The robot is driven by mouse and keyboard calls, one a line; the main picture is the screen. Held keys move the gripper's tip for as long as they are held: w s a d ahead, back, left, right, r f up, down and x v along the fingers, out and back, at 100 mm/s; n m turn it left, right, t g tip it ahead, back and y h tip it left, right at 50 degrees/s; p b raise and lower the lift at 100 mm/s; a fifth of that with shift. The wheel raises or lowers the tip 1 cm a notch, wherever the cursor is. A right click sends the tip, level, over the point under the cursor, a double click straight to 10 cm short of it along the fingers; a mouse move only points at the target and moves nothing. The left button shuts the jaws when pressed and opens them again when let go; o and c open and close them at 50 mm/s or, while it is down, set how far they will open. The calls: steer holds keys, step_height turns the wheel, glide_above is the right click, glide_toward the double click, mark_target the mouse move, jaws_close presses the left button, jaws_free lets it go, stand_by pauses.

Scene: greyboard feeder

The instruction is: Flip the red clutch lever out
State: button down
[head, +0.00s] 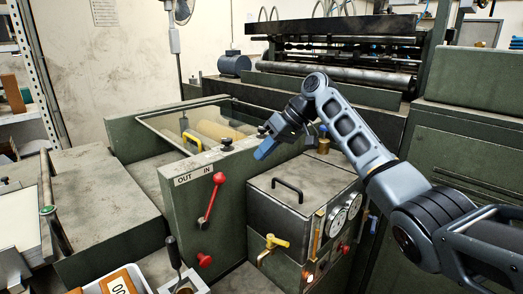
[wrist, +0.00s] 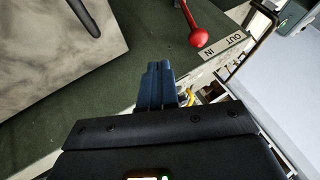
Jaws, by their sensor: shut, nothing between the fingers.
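The red clutch lever (head: 211,200) is on the green front panel, below a white OUT/IN plate (head: 193,175). Its rod slants up and right, with its round knob just right of the word IN. In the wrist view the red knob (wrist: 199,37) shows near the top, beside the OUT/IN plate (wrist: 223,47). My gripper (head: 264,150) is above and right of the knob, over the panel's top edge, apart from the lever. Its blue fingers (wrist: 158,68) are shut together with nothing between them. The lever's lower end is cut off in the wrist view.
A grey box with a black handle (head: 287,190) stands right of the lever, with gauges (head: 338,220) and a yellow valve (head: 272,246) on the unit. Another red knob (head: 204,260) sits below the lever. A glass-topped bay (head: 200,125) lies behind the panel. The space before the lever looks clear.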

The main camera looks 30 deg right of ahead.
steer(key=w+a+f+p, duration=0.1)
steer(key=a+f+p, duration=0.1)
steer(key=a+f, duration=0.3)
steer(key=shift+w+a, duration=0.25)
steer(key=shift+a, duration=1.1)
steer(key=shift+a+r, duration=0.15)
